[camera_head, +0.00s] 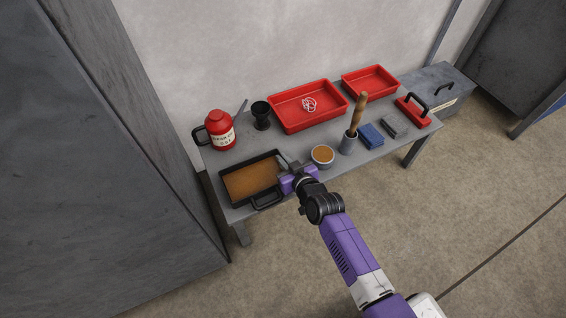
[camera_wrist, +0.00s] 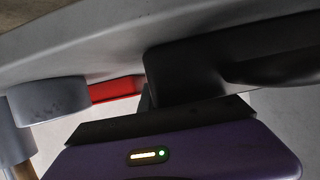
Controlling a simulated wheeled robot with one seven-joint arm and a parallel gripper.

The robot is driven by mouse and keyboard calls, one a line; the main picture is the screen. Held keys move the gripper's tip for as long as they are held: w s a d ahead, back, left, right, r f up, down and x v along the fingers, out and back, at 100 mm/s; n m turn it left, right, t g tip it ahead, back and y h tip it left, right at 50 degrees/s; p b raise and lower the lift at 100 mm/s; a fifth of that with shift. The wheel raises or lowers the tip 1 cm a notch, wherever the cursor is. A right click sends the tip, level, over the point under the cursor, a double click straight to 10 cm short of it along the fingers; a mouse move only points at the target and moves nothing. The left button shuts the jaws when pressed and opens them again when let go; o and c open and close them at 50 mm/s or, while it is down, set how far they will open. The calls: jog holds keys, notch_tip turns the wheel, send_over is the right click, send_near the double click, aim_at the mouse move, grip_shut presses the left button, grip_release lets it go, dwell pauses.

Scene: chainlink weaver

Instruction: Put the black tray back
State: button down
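The black tray (camera_head: 235,203) lies at the front left of the grey table in the head view, with a flat brown content inside and a black handle loop at its front edge. In the wrist view a dark part, likely the tray (camera_wrist: 185,75), is close in front of my purple gripper body. The fingertips are hidden or too dark, so I cannot tell whether they are closed on the tray.
A red jug (camera_head: 221,130), black cup (camera_head: 261,116) and two red trays (camera_head: 286,122) (camera_head: 370,81) stand behind.

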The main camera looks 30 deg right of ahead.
jog(key=shift+w+r, duration=0.1)
jog(key=shift+r, duration=0.05)
jog(key=c, duration=1.6)
grip_release()
jog(key=shift+f, duration=0.2)
jog(key=shift+c, duration=0.2)
jog(key=shift+r, duration=0.1)
